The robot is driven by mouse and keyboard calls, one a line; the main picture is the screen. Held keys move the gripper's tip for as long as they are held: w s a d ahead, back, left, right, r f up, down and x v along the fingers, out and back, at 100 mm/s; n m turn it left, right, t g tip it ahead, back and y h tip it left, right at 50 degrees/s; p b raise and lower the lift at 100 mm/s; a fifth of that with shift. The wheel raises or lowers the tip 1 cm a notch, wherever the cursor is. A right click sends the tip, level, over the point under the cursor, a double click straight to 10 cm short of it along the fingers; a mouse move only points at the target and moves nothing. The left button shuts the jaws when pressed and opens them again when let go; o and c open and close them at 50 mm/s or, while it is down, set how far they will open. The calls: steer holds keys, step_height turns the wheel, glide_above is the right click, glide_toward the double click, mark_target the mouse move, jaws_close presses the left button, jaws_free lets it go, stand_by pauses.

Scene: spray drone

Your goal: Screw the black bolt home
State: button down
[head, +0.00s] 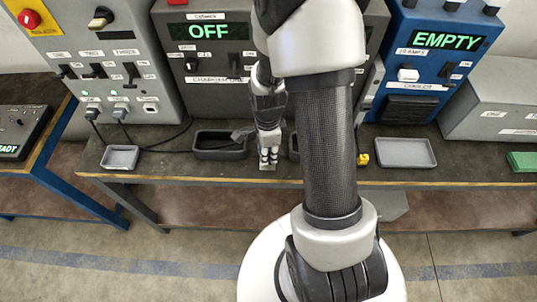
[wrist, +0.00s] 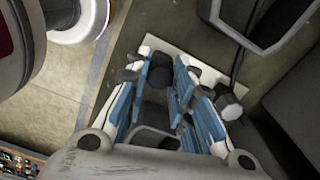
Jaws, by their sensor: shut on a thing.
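My gripper (head: 268,158) points down at the front part of the workbench, just right of a dark tray. In the wrist view its blue-padded fingers (wrist: 168,82) are closed in on a dark, rounded piece, which looks like the black bolt (wrist: 158,78). The fingers hide most of the bolt, so I cannot tell how deep it sits. A pale flat plate (wrist: 208,72) lies under the fingertips on the bench. In the head view the bolt cannot be made out.
A dark tray (head: 220,153) with a cable near it stands left of my gripper. Grey trays lie at the left (head: 120,157) and right (head: 405,153). A yellow piece (head: 363,159) lies right of my arm. Behind stand a charger panel reading OFF (head: 210,60) and a blue cooler panel (head: 440,65).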

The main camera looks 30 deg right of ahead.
steer(key=m, duration=0.6)
steer(key=shift+m, duration=0.4)
steer(key=m, duration=0.4)
steer(key=shift+f, duration=0.1)
steer(key=m, duration=0.3)
steer(key=shift+m, duration=0.4)
steer(key=c, duration=1.3)
jaws_free()
